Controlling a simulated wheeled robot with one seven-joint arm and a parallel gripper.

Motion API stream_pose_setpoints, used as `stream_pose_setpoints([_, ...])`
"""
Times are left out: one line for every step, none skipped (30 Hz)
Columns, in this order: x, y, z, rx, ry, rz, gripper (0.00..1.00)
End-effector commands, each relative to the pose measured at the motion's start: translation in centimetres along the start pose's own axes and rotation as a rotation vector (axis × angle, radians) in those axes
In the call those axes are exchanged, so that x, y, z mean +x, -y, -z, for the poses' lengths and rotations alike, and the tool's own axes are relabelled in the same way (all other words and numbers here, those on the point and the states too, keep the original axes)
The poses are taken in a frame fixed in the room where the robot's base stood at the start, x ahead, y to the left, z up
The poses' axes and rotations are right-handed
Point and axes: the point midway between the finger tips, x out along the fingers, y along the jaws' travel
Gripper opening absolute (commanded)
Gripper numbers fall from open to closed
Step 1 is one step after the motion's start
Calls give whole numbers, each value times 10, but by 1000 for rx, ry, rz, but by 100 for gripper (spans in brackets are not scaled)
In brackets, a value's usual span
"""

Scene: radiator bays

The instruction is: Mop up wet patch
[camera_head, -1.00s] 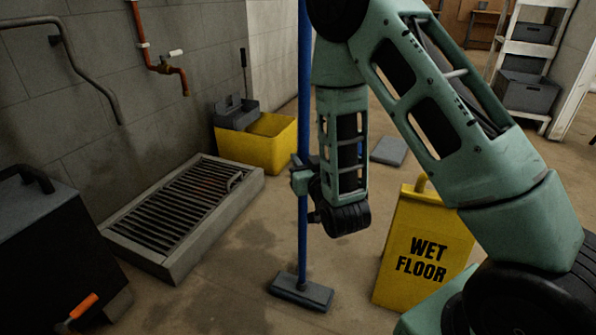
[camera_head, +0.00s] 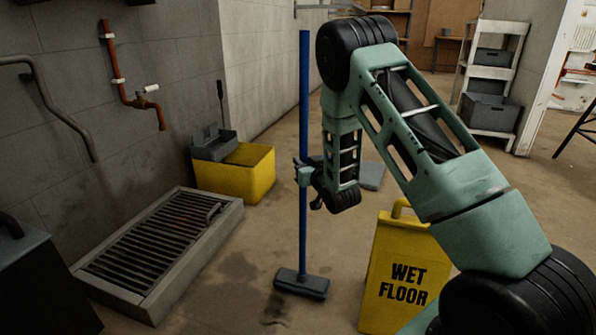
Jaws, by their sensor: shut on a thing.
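My gripper (camera_head: 306,174) is shut on the blue handle of a mop (camera_head: 304,110), about halfway down its length. The mop stands upright, and its flat dark head (camera_head: 301,283) is at the floor; I cannot tell whether it presses on it. Dark wet patches show on the floor, one just in front of the head (camera_head: 276,310) and a fainter one (camera_head: 238,267) to its left, near the drain. A yellow wet floor sign (camera_head: 402,270) stands to the right of the mop head.
A grated floor drain (camera_head: 160,245) with a raised rim lies along the left wall. A yellow mop bucket (camera_head: 236,173) stands behind it. A dark box (camera_head: 40,280) is at the lower left. A grey slab (camera_head: 371,176) lies behind my gripper. Open floor extends behind the mop.

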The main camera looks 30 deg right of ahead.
Motion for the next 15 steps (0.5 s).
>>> stream_pose_setpoints([8,-8,1,-1,-5,-2,0])
stream_pose_setpoints([12,-12,1,0,-5,-2,0])
stream_pose_setpoints([17,-16,1,-1,-6,-2,0])
stream_pose_setpoints([21,-20,1,-1,-5,-2,0])
stream_pose_setpoints([25,-24,1,-2,-5,-2,0])
stream_pose_setpoints([31,-29,1,-1,-5,-2,0])
stream_pose_setpoints([35,-33,0,0,-5,-2,0])
stream_pose_setpoints([39,-36,1,-1,-6,-2,0])
stream_pose_setpoints([44,-42,1,-2,-5,-2,0])
stream_pose_setpoints([48,-46,1,-2,-6,-2,0])
stream_pose_setpoints([52,-49,1,-2,-6,-2,0])
stream_pose_setpoints([58,-54,1,-1,-5,-1,0])
stream_pose_setpoints([62,-58,2,-1,-6,-1,0])
stream_pose_setpoints([65,-62,1,-2,-5,-2,0])
stream_pose_setpoints([70,-66,1,-2,-5,-2,0])
